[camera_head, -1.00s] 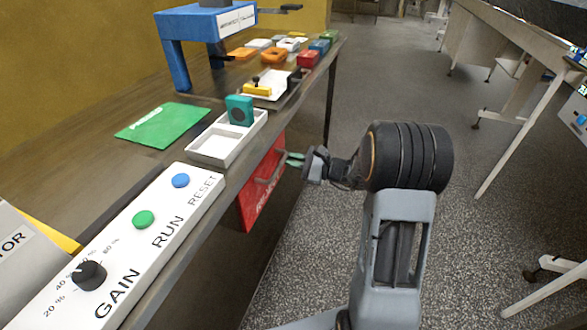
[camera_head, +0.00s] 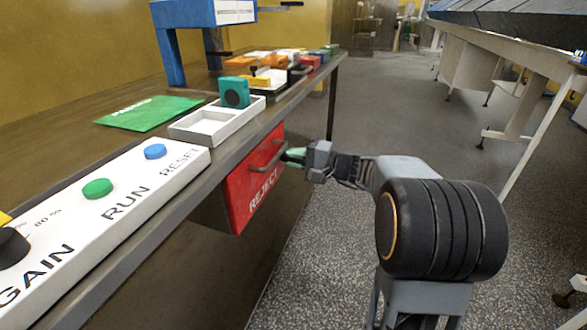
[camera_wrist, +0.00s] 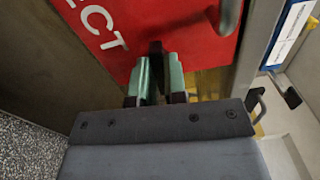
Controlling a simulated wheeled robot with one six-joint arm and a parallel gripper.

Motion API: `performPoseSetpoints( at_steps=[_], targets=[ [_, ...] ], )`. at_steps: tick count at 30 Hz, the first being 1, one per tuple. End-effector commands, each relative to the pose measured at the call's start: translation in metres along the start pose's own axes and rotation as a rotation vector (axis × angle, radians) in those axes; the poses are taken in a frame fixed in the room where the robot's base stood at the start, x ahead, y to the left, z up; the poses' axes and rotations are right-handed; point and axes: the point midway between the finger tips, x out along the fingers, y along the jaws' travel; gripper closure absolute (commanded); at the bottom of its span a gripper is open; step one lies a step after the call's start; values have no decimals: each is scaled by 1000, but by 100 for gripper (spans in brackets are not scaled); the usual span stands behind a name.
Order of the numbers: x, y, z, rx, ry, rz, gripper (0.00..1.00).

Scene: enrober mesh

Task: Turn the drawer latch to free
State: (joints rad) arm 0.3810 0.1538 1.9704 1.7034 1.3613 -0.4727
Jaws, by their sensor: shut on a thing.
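The red drawer front marked REJECT (camera_head: 250,190) is under the edge of the bench, with a grey bar handle (camera_head: 265,157) across it. The drawer also fills the upper part of the wrist view (camera_wrist: 190,30). The dark latch (camera_wrist: 155,48) stands at the edge of the drawer front, between the green fingers of my gripper (camera_wrist: 158,66). My gripper is shut on the latch. In the head view my gripper (camera_head: 293,155) reaches the drawer's far end from the right, and its fingers hide the latch there.
The bench top carries a white panel with RUN and RESET buttons (camera_head: 110,205), a white tray (camera_head: 205,127), a green sheet (camera_head: 148,113) and a blue stand (camera_head: 172,55). The aisle floor (camera_head: 340,130) to the right is clear up to other benches.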

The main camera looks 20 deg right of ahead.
Motion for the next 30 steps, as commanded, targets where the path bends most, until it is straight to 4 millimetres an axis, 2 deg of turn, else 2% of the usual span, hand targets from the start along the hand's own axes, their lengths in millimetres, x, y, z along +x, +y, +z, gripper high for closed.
performPoseSetpoints(
  at_steps=[1, 9, 25, 26, 30],
  targets=[
    [0, 4, 0, -23, -1, 0, 100],
    [0, 2, 0, -96, 0, 1, 100],
    [0, 1, 0, -112, 0, 2, 100],
    [0, 1, 0, -112, 0, 2, 84],
    [0, 1, 0, -111, 0, 1, 71]
  ],
)
